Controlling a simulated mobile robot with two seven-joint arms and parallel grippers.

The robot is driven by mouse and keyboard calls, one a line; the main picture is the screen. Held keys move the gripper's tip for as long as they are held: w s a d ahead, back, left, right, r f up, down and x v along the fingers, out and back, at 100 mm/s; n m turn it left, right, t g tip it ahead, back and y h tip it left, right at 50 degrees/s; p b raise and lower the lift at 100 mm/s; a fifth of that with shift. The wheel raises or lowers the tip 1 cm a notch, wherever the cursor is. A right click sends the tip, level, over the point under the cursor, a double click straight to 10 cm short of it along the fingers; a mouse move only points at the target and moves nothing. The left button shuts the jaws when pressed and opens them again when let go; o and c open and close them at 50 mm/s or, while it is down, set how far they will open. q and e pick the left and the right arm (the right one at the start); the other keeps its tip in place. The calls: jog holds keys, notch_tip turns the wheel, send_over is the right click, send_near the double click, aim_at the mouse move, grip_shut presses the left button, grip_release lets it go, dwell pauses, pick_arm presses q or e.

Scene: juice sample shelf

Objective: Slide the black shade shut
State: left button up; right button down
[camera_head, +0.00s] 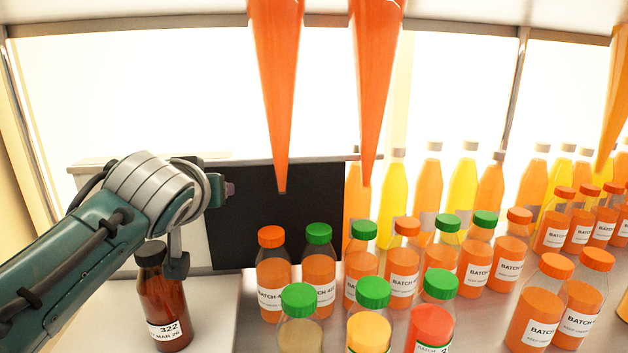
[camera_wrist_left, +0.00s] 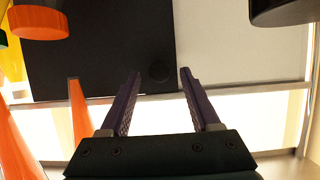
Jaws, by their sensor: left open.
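The black shade (camera_head: 275,218) is a flat dark panel below a horizontal rail (camera_head: 315,160) at the back of the counter. It also fills the upper left of the left wrist view (camera_wrist_left: 100,50). A faint dark round mark (camera_wrist_left: 160,71) shows on it near its edge. A pale panel (camera_head: 105,180) lies to its left. My left gripper (camera_head: 229,188) is at the shade's left part in the head view; the arm hides some of it. In the left wrist view its fingers (camera_wrist_left: 158,74) are apart and empty, either side of the round mark. Contact cannot be told.
A brown bottle with a black cap (camera_head: 165,310) stands under my left wrist. Several juice bottles with green and orange caps (camera_head: 375,292) stand in front and to the right. Orange cones (camera_head: 277,70) hang from above before the shade. Bare counter (camera_head: 215,310) lies beside the brown bottle.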

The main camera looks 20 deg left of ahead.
pick_arm(q)
jog(key=shift+w+a+f, duration=0.2)
jog(key=shift+w+a, duration=0.05)
jog(key=shift+w, duration=0.2)
grip_shut()
dwell(0.3)
dwell(1.0)
